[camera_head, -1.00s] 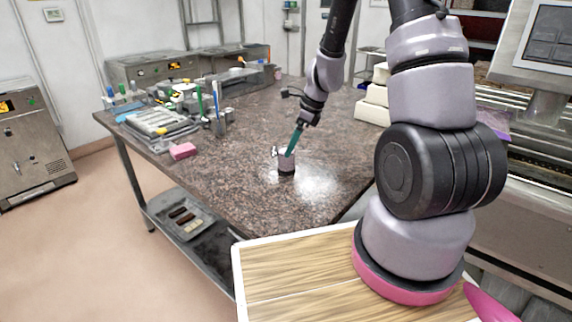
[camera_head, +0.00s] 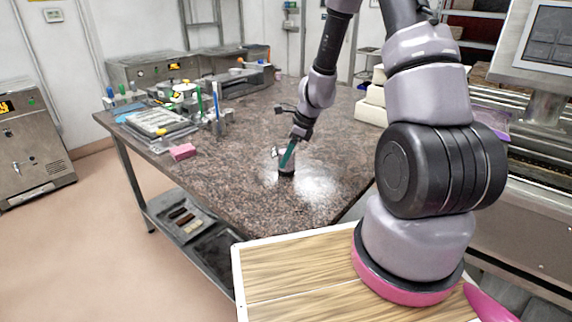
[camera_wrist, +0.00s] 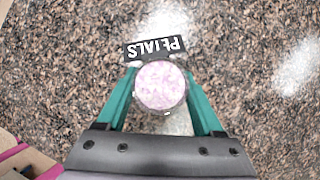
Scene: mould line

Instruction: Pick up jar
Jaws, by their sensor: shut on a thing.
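The jar (camera_wrist: 160,86) is round with a pinkish-white mottled top, seen from above in the wrist view. A black label reading "PETALS" (camera_wrist: 155,48) stands at its far side. The green fingers of my gripper (camera_wrist: 161,92) are shut on the jar, one on each side. In the head view, my gripper (camera_head: 286,160) reaches down to the jar (camera_head: 287,170), which is dark at its base and partly hidden by the fingers. The jar is upright at the speckled stone table (camera_head: 240,190); I cannot tell whether it touches the surface.
A pink block (camera_head: 183,152) lies on the left of the table. Behind it are a tray of tools (camera_head: 158,122) and a metal holder (camera_head: 219,122) with coloured pens. White blocks (camera_head: 371,108) stand at the back right. The table around the jar is clear.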

